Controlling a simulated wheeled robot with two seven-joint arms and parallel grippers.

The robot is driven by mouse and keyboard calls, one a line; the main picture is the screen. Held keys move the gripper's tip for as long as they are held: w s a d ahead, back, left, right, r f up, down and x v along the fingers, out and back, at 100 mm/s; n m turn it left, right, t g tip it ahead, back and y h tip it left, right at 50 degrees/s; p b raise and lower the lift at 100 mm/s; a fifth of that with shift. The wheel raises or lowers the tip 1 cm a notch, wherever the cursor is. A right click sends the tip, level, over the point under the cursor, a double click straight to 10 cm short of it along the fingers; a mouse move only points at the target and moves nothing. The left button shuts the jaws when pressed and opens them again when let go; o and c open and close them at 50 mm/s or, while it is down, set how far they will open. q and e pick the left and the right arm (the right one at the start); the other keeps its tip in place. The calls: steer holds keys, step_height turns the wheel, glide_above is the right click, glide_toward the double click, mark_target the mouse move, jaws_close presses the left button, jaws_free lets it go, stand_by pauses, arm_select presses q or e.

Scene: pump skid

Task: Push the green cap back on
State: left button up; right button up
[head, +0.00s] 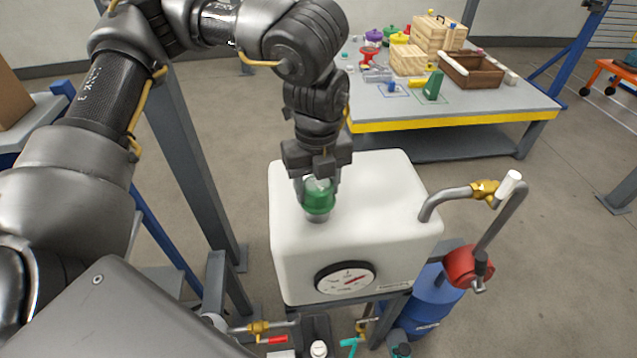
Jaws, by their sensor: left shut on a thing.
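The green cap (319,203) is at the top of the white tank (388,190), right over a short grey neck (317,217) near the tank's left side. My left gripper (318,190) comes down from above and is shut on the green cap, its fingers on either side. The cap looks about upright. I cannot tell whether it is seated on the neck or just above it. My right gripper is not in view.
A gauge (345,279) sits on the tank's front. A pipe with a brass valve (484,190) and a red part (467,266) stand at the right, above a blue drum (428,300). A cluttered workbench (480,112) stands behind.

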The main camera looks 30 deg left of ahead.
arm_select(q)
steer(key=shift+f+b, duration=0.4)
steer(key=shift+f, duration=0.25)
steer(key=o, duration=1.2)
steer(key=shift+r, duration=0.1)
step_height(320, 180, up, 11)
steer(key=shift+f, duration=0.15)
